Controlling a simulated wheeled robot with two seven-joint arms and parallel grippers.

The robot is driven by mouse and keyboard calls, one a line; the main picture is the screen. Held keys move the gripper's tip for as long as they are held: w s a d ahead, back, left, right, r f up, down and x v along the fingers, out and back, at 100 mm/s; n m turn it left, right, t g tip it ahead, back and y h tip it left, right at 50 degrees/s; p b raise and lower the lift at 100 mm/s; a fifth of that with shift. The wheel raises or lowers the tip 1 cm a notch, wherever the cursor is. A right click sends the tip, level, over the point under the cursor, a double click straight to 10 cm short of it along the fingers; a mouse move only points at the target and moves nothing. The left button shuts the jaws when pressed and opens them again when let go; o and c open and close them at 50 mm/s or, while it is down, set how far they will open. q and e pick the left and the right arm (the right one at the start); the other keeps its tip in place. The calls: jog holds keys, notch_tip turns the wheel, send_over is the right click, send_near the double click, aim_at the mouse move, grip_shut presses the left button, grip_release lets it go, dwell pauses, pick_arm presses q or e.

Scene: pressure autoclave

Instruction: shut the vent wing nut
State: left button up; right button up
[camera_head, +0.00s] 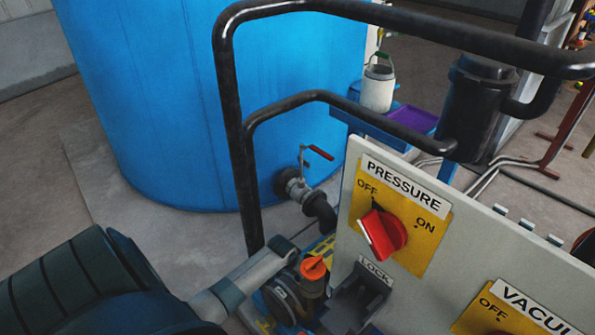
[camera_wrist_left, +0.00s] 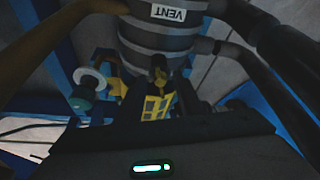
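In the left wrist view, a grey banded cylinder carries a white VENT label (camera_wrist_left: 168,13) at the top. A small dark brass-coloured piece (camera_wrist_left: 158,68), perhaps the vent wing nut, sits below the label; it is too dark to tell its turn. My left gripper (camera_wrist_left: 160,98) points up at it, its dark fingers apart with a gap between them. I cannot tell whether they touch it. In the head view, my dark left arm comes in at the lower left and the fingers cannot be made out. My right gripper is in neither view.
A white panel (camera_head: 345,215) with a red PRESSURE knob (camera_head: 382,234) stands at the right. An orange cap (camera_head: 313,268) is left of it. Black rails (camera_head: 232,110) rise before the blue tank (camera_head: 150,90). A green-white fitting (camera_wrist_left: 85,92) and a pipe (camera_wrist_left: 285,45) flank the gripper.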

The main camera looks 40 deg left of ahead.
pick_arm(q)
jog(key=shift+w+f, duration=0.1)
jog(key=shift+f, duration=0.15)
grip_shut()
